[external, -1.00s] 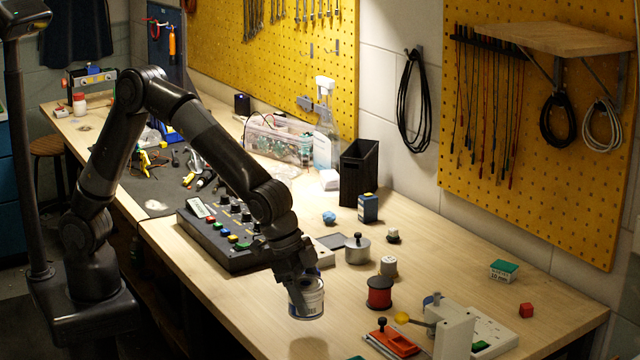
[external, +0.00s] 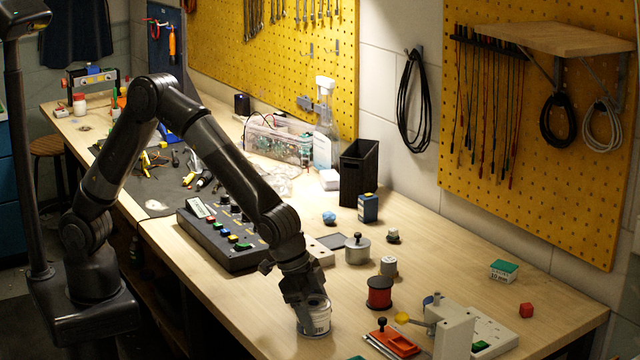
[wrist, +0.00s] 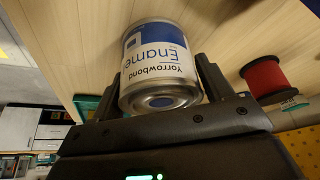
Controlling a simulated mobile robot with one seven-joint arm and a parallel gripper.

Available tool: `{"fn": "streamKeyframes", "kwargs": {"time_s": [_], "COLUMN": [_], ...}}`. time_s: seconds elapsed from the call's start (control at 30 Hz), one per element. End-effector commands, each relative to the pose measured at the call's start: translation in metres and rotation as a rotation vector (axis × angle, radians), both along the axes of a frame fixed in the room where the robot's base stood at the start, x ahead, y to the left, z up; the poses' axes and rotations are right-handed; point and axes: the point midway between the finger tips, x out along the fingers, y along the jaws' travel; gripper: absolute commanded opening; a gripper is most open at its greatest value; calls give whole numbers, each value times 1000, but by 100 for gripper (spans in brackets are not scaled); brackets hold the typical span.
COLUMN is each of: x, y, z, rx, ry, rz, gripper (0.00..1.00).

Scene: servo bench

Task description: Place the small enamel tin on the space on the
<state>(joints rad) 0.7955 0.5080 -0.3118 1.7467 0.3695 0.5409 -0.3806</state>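The small enamel tin (external: 315,319), white and blue with a metal rim, is between the fingers of my gripper (external: 309,301) near the bench's front edge. In the wrist view the tin (wrist: 160,62) shows its "Enamel" label upside down, with a finger against each side. My gripper points down and is shut on it. The tin is low over the bench top; I cannot tell whether its base touches the wood.
A red spool (external: 380,293) stands just right of the tin. An orange-red tool (external: 392,342) and a grey-white fixture (external: 455,333) are further right. The black control box (external: 222,238) is behind left. Bare wood (external: 450,260) lies toward the back right.

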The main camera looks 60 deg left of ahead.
Motion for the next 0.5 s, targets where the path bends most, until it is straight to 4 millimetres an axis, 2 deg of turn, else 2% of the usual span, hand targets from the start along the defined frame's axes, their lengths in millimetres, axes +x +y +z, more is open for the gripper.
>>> {"fn": "streamKeyframes", "kwargs": {"time_s": [0.03,0.17,0.5], "x": [0,0,0], "y": [0,0,1], "z": [0,0,6], "rx": [0,0,-2], "ry": [0,0,-1], "rz": [0,0,0], "gripper": [77,88,88]}}
